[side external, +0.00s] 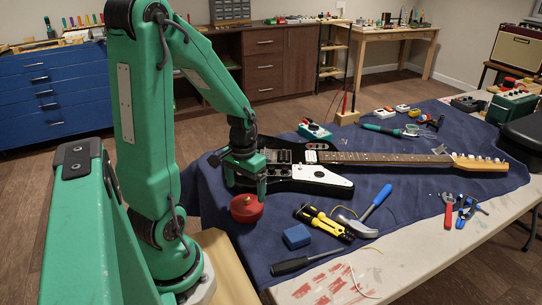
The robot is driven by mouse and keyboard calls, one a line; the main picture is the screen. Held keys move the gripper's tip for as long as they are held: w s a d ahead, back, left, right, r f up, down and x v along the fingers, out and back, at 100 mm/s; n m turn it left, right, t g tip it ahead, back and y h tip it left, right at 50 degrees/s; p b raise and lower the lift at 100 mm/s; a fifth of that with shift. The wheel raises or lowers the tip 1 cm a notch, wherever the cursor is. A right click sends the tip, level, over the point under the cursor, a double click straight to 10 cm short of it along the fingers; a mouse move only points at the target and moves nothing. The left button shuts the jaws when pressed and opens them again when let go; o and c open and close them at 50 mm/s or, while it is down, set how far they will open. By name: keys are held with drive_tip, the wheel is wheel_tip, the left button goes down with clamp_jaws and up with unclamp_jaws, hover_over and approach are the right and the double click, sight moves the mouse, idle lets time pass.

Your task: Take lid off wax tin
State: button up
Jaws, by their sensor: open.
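The wax tin (246,211) is a small round red thing on the blue cloth near its left edge. I cannot tell its lid apart from its body at this size. My gripper (252,190) points down right at the tin's top, close above or around it. It is open. I cannot tell whether a finger touches the lid. A finger hides part of the tin's top.
A black and white electric guitar (322,181) lies just right of my gripper. Cloth (395,225) is bare right of the hammer.

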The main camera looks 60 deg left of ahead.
sight(245, 199)
drive_tip(key=shift+f, duration=2)
drive_tip(key=shift+a, duration=0.1)
drive_tip(key=shift+s, duration=0.1)
drive_tip(key=c, duration=1.2)
drive_tip(key=shift+c, duration=0.2)
